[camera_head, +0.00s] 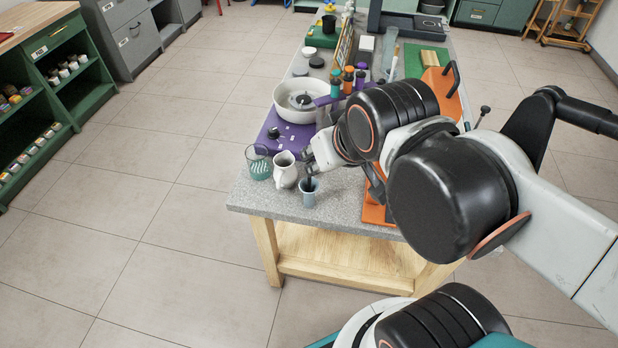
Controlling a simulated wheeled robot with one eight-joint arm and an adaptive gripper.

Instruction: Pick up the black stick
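A light blue cup (310,196) stands at the near left corner of the grey table top. A short dark piece (310,184) shows at the cup's mouth; it may be the black stick or a fingertip of mine, and I cannot tell which. My gripper (309,166) is just above the cup, beside a white pitcher. It is small and partly hidden by my own arm, so its opening does not show. A thin dark rod with a round knob (484,110) sticks up at the table's right side, partly behind my arm.
The white pitcher (285,170) and a clear glass (258,162) stand close left of the cup. A white bowl (299,96), a purple mat (285,137) and orange-capped bottles (348,80) lie behind. An orange board (376,211) is to the right. The floor left of the table is clear.

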